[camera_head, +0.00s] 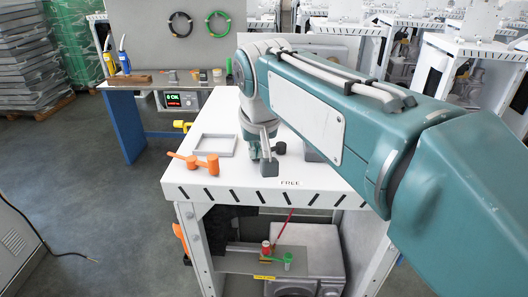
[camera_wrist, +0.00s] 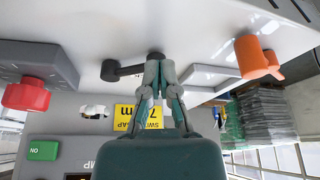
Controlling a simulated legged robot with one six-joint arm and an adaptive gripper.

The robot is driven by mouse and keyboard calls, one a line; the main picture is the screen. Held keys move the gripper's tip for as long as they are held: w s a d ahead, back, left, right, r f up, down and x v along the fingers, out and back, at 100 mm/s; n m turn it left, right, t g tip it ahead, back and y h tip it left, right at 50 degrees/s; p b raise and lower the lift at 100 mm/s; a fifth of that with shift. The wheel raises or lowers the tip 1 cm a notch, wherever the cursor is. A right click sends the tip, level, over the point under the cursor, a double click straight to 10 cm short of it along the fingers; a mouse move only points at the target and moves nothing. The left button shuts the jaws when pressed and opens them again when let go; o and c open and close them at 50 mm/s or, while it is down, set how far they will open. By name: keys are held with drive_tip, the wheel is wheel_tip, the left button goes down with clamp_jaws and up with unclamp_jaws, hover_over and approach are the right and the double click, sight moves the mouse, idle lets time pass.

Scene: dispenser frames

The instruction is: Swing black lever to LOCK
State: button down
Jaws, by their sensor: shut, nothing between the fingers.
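The black lever (camera_wrist: 128,71) shows in the wrist view as a short dark arm with a round knob at its left end, lying along the white table top. Its other end, at a dark hub, is just behind my fingertips. In the head view its dark knob (camera_head: 280,148) shows just right of my gripper (camera_head: 264,165). In the wrist view my gripper (camera_wrist: 159,67) is shut and empty, its fingertips close to the hub end; I cannot tell whether they touch. The word FREE (camera_head: 290,183) is printed near the table's front edge. No LOCK marking is readable.
An orange lever (camera_head: 195,163) is on the table to the left, before a shallow grey tray (camera_head: 214,145). In the wrist view a grey box with a red knob (camera_wrist: 26,97) is at left, near a yellow label (camera_wrist: 138,117) and a green ON button (camera_wrist: 42,150).

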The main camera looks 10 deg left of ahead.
drive_tip(key=shift+w, duration=0.1)
drive_tip(key=shift+w+d, duration=0.25)
drive_tip(key=shift+d, duration=0.45)
